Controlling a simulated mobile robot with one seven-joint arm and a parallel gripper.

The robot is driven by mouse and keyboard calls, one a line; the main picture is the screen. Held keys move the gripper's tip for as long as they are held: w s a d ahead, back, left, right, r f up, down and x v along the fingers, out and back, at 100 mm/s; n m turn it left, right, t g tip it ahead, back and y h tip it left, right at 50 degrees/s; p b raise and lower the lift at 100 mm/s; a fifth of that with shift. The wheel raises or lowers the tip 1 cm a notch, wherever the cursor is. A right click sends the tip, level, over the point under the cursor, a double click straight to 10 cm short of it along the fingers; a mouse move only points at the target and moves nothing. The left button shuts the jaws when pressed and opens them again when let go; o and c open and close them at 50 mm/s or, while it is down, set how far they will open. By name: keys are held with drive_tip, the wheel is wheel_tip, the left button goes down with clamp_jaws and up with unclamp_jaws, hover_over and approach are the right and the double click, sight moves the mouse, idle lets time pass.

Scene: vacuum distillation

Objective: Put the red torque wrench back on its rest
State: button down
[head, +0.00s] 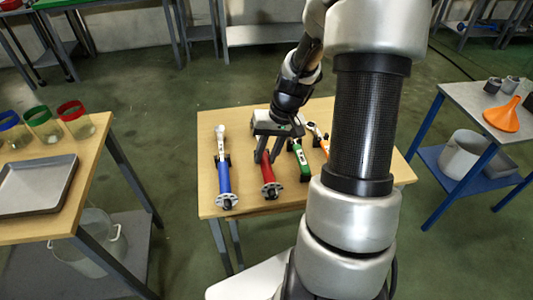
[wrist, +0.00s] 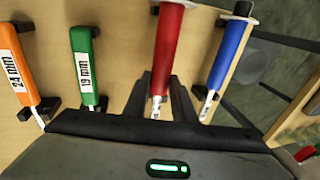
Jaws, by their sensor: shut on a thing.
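The red torque wrench (head: 268,173) lies between the fingers of my gripper (head: 267,157), over the middle of the wooden table. Its disc end points toward the front edge. In the wrist view, the red wrench (wrist: 168,45) runs between the two dark fingers of my gripper (wrist: 164,82), which are shut on its lower part. A small silver end of it shows between the fingers. I cannot make out a separate rest for the red wrench, nor tell whether the wrench touches the table or anything under it.
A blue wrench (head: 224,178) lies left of the red one. A green wrench (head: 300,158), marked 19 mm, and an orange wrench (head: 323,144), marked 24 mm, lie on black holders at right. A side table (head: 98,150) with jars and a tray stands left.

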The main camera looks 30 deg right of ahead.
drive_tip(key=shift+f+b, duration=0.5)
drive_tip(key=shift+f, duration=0.2)
drive_tip(key=c, duration=1.5)
unclamp_jaws()
drive_tip(key=shift+o, duration=0.6)
drive_tip(key=p+v, duration=0.3)
drive_tip(key=v, duration=1.4)
drive_tip(key=shift+r+p, duration=0.25)
drive_tip(key=shift+p, duration=0.15)
